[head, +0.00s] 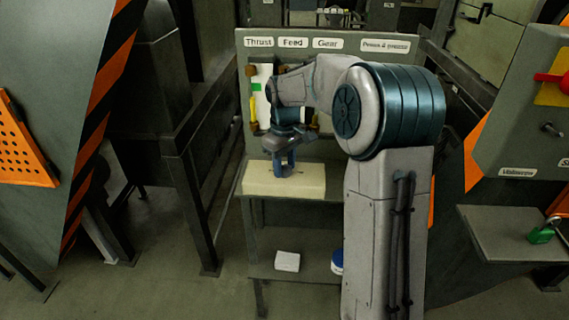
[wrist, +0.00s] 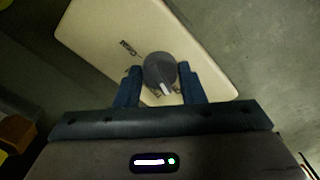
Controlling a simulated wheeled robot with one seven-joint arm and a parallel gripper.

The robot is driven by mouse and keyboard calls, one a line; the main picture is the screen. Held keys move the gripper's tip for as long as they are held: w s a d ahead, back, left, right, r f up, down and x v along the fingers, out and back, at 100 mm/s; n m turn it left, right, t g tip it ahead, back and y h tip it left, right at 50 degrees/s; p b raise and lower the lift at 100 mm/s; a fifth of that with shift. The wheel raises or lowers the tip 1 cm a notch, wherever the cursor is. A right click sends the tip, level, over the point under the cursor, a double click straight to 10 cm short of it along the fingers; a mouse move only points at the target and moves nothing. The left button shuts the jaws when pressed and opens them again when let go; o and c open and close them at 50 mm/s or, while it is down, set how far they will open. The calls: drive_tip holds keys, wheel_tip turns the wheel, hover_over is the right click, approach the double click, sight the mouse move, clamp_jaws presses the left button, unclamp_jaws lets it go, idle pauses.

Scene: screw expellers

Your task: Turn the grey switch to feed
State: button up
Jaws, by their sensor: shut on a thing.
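The grey switch (wrist: 160,73) is a round dark knob with a pale pointer line, seen in the wrist view on top of a cream box (wrist: 205,40). The pointer is toward the lower edge of the wrist picture. Small dark lettering sits on the box beside the knob, too small to read surely. My gripper (wrist: 160,88) is shut on the knob, one blue finger on each side. In the head view my gripper (head: 284,168) points down onto the cream box (head: 255,180), and the knob is hidden there.
A grey panel (head: 345,44) behind the box has labels reading Thrust, Feed and Gear. A lower shelf (head: 310,268) holds a white block (head: 287,261) and a blue object (head: 337,261), partly hidden by my arm. A dark metal frame (head: 195,180) stands close on the left.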

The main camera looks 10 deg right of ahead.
drive_tip(key=m, duration=0.5)
drive_tip(key=shift+r, duration=0.1)
drive_tip(key=m, duration=0.4)
drive_tip(key=shift+m+p, duration=0.35)
drive_tip(key=shift+m, duration=0.05)
drive_tip(key=m, duration=0.4)
drive_tip(key=shift+m+p, duration=0.3)
drive_tip(key=m, duration=0.4)
drive_tip(key=shift+m+p, duration=0.4)
drive_tip(key=o, duration=1)
